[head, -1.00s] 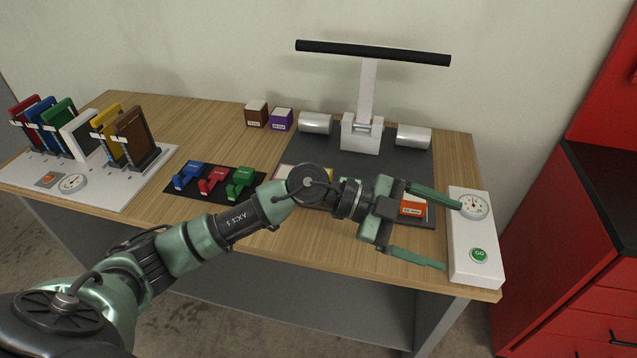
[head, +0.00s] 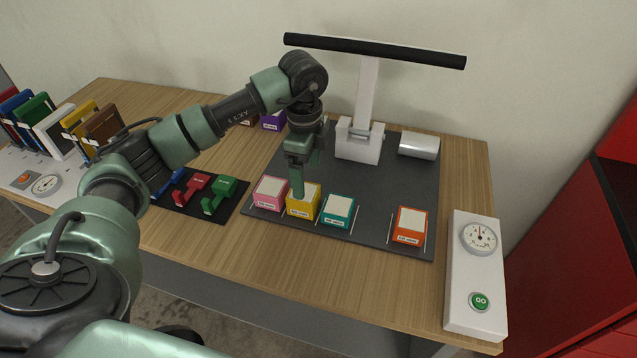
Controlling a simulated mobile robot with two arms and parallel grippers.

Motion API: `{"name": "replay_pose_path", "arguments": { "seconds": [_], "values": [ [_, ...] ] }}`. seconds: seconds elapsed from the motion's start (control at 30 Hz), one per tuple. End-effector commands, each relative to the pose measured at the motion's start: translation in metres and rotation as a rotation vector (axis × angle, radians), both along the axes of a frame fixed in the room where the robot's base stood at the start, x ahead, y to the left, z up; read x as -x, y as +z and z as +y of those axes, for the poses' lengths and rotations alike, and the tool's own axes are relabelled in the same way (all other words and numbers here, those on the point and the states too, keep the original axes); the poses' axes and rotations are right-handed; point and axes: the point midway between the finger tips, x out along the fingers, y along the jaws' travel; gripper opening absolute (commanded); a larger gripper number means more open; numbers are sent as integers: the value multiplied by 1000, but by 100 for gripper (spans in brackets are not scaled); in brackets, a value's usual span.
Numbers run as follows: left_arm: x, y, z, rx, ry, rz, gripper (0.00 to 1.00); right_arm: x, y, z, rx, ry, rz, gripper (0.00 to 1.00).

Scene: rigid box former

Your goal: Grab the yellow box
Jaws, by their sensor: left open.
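The yellow box (head: 303,204) stands on the dark grey mat (head: 382,195), between a pink box (head: 270,193) on its left and a teal box (head: 338,210) on its right. It has a pale top panel and a label on its front. My left gripper (head: 299,188) points down right at the yellow box, with a finger in front of its top. The finger covers part of the box, and I cannot tell whether it touches. The jaws are open, seen nearly edge-on. My right gripper is not in view.
An orange box (head: 410,226) stands farther right on the mat. A white press-like stand (head: 358,140) with a black bar and a silver roller (head: 418,145) is behind. A white panel (head: 474,270) with gauge and GO button is at right.

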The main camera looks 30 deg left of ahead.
Motion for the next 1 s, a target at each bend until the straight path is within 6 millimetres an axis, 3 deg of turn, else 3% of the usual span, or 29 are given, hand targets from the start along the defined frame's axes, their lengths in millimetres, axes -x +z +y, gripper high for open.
{"name": "replay_pose_path", "arguments": {
  "seconds": [0.1, 0.17, 0.4, 0.47, 0.7, 0.93, 0.97, 1.0],
  "values": [
    [1, -4, 3, -9, 9, 5, 85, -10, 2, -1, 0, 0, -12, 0],
    [1, -9, 4, -11, 10, 7, 85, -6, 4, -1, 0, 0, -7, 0],
    [2, -36, 6, -9, 9, 6, 85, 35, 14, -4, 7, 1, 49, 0],
    [2, -45, 7, -7, 8, 8, 85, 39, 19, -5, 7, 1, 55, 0],
    [1, -75, 8, -6, 7, 4, 85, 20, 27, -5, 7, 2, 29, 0],
    [1, -78, 8, -7, 6, 3, 85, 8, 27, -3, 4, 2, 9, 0],
    [1, -78, 8, -7, 6, 2, 83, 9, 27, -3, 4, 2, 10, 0],
    [1, -78, 8, -7, 6, 2, 72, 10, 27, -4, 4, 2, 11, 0]
  ]
}}
